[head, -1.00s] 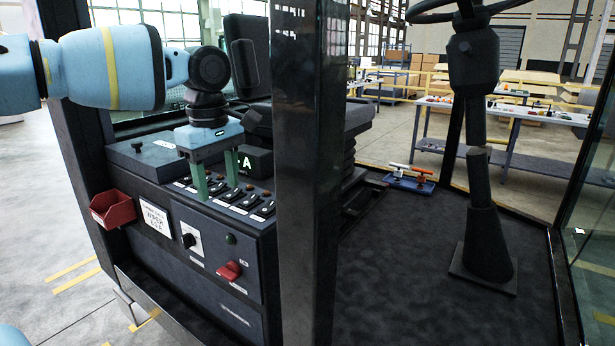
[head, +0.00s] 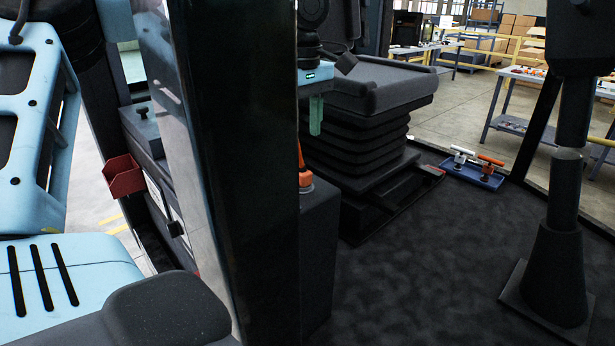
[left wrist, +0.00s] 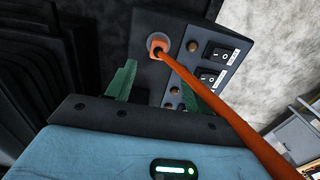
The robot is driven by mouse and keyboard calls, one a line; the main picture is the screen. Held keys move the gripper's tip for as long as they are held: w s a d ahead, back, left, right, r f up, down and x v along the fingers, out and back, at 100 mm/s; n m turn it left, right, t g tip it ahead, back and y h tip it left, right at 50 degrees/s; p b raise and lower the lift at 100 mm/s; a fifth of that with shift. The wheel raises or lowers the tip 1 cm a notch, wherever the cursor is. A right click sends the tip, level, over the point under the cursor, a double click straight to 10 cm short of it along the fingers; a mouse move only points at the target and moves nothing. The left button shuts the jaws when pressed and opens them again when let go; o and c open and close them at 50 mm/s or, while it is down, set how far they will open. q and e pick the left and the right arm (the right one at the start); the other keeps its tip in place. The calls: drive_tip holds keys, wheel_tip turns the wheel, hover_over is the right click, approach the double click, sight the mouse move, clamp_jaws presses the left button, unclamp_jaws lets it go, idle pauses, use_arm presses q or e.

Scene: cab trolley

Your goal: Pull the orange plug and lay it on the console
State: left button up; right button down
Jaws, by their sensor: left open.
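The orange plug (left wrist: 157,45) sits in a round grey socket on a dark switch panel (left wrist: 240,30) in the left wrist view. Its orange cable (left wrist: 225,112) runs to the lower right, across one finger. In the head view an orange part (head: 304,178) shows low beside the post, on a dark box (head: 320,245). My left gripper (left wrist: 158,80) is open and empty, its green fingers pointing toward the plug but apart from it. In the head view one green finger (head: 315,118) shows above the orange part; the post hides the rest. The console (head: 150,140) is mostly hidden behind the post. My right gripper is not in view.
A thick dark post (head: 235,170) blocks the middle left. A black seat (head: 370,90) stands behind the gripper. A blue tray (head: 490,183) with T-handled items lies on the floor, left of the steering column (head: 560,215). A red bin (head: 124,178) hangs at left.

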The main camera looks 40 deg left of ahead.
use_arm(q)
drive_tip(key=shift+w+f, duration=0.15)
drive_tip(key=shift+f, duration=0.4)
wheel_tip(320, 180, down, 6)
drive_tip(key=shift+b, duration=0.85)
drive_tip(key=shift+f, duration=1)
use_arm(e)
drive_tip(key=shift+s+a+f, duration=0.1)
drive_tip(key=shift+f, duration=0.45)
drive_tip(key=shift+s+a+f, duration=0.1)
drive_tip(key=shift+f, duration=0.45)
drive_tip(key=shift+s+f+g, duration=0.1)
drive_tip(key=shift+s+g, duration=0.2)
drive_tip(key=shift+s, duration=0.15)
use_arm(q)
drive_tip(key=shift+c, duration=0.3)
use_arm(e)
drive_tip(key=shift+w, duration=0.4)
